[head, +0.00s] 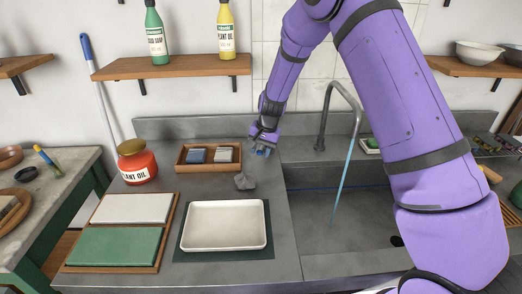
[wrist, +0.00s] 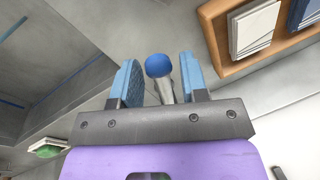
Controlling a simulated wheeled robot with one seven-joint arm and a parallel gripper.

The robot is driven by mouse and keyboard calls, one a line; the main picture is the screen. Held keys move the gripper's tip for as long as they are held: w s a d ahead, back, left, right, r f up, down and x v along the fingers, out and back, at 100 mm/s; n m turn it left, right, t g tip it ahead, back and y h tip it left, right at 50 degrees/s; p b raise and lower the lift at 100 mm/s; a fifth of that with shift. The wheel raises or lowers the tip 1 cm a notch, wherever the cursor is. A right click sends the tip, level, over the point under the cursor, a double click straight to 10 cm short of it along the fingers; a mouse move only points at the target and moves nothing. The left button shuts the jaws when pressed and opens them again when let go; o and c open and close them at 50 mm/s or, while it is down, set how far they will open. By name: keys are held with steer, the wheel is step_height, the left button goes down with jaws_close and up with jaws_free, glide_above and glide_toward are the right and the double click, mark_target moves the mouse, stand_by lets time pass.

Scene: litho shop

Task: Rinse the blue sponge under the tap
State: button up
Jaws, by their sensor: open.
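My gripper (head: 263,152) is open above the counter, left of the sink (head: 345,238). In the wrist view, a round blue end on a pale stem (wrist: 158,67) shows between the two blue fingers; I cannot tell if this is the sponge or whether the fingers touch it. A wooden tray (head: 180,162) beside my gripper holds a blue block (head: 196,155) and a pale grey block (head: 223,154); both also show at the top right of the wrist view. The tap (head: 321,130) arches over the sink, and a thin blue stream (head: 346,170) falls from it.
A white tray (head: 222,247) on a dark mat, white and green boards (head: 118,247), and a red plant oil jar (head: 137,168) stand on the counter. A green-topped item (head: 371,145) lies behind the sink. Bottles stand on a shelf (head: 175,66) above. The sink basin looks mostly clear.

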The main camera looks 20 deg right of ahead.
steer(key=v, duration=1)
steer(key=shift+r, duration=0.35)
